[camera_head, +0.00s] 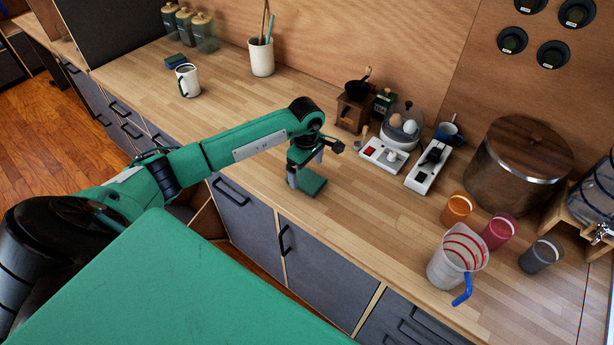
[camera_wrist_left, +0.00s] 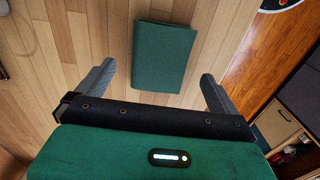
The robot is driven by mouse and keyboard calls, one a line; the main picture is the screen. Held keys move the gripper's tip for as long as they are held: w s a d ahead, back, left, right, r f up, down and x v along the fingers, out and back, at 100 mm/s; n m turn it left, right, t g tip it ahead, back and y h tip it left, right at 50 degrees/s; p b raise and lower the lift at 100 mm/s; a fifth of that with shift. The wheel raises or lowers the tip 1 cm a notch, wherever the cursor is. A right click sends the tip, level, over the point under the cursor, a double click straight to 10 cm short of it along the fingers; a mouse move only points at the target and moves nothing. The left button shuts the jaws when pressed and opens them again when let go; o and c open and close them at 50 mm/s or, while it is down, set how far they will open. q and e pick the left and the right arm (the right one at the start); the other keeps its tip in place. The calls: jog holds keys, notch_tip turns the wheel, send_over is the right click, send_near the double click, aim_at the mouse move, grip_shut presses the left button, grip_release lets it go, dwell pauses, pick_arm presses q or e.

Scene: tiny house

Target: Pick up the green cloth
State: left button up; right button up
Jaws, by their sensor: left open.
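The green cloth (camera_head: 312,183) lies folded flat on the wooden counter, close to its front edge. It also shows in the left wrist view (camera_wrist_left: 163,57) as a folded rectangle lying ahead of the fingers, between their lines. My left gripper (camera_head: 306,171) points down just above the cloth, and its fingers partly hide the cloth in the head view. In the left wrist view the two fingers (camera_wrist_left: 152,88) are wide apart with nothing between them. My right gripper is in neither view.
The wooden counter (camera_head: 230,100) is clear to the left of the cloth. A coffee grinder (camera_head: 352,110), an egg cooker (camera_head: 402,128) and a white power strip (camera_head: 428,168) stand behind and right. A measuring jug (camera_head: 455,258) and coloured cups (camera_head: 500,231) stand farther right.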

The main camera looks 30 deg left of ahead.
aim_at(306, 178)
pick_arm(q)
jog(key=shift+f+p, duration=0.7)
jog(key=shift+f, duration=1.1)
jog(key=c, duration=1.1)
jog(key=shift+o, duration=0.2)
jog(key=shift+a+r, duration=0.1)
